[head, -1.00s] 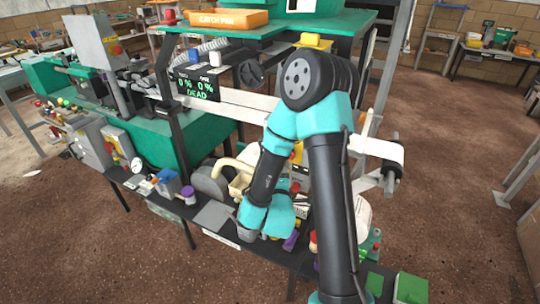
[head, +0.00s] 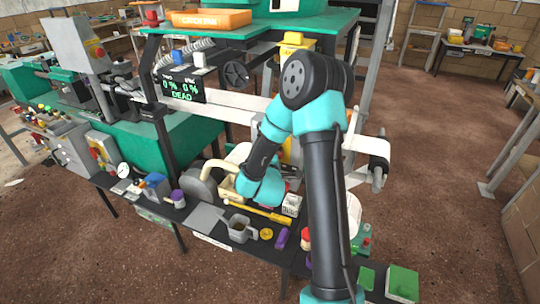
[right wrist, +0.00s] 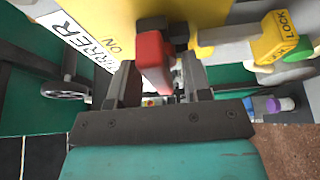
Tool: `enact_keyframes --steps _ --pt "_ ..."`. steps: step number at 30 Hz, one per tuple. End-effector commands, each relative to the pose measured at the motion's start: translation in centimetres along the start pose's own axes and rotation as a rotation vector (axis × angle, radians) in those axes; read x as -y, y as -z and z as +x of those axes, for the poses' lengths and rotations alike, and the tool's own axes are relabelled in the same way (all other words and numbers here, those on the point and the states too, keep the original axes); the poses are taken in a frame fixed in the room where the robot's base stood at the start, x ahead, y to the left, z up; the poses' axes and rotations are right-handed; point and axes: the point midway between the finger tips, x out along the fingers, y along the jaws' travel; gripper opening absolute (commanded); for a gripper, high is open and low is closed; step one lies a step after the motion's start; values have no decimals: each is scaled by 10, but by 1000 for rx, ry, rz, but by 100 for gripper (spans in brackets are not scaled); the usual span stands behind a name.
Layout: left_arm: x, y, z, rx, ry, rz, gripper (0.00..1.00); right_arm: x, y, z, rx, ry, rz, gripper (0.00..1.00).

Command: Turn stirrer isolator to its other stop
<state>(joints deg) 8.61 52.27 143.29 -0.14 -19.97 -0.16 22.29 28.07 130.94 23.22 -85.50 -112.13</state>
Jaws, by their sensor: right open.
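In the right wrist view, the stirrer isolator shows as a yellow panel (right wrist: 105,18) with a white label reading "STIRRER" and "ON". Its red handle (right wrist: 153,62) stands out from a black mount. My right gripper (right wrist: 156,78) is open, with a dark finger on either side of the red handle; I cannot tell whether either finger touches it. In the head view my teal right wrist is in front of the panel and hides the handle and the fingertips. My left gripper is not in view.
On the bench stand a grey mug (head: 238,229), a yellow-handled tool (head: 262,212) and a purple item (head: 281,238). A display (head: 181,89) reads "0 % 0 % DEAD". An orange pan (head: 210,19) sits on the top shelf.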

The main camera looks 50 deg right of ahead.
Motion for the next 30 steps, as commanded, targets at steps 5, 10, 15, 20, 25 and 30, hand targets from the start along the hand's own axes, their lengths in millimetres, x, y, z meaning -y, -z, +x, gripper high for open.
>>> enact_keyframes --steps 5,10,15,20,25,30 --pt "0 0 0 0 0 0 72 0 0 0 0 0 0 31" --pt "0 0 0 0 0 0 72 0 0 0 0 0 0 15" --pt "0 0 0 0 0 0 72 0 0 0 0 0 0 2" --pt "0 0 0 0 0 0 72 0 0 0 0 -2 7 2" --pt "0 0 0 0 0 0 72 1 0 0 1 -15 37 2" --pt "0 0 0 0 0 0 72 1 0 0 1 -42 104 2"
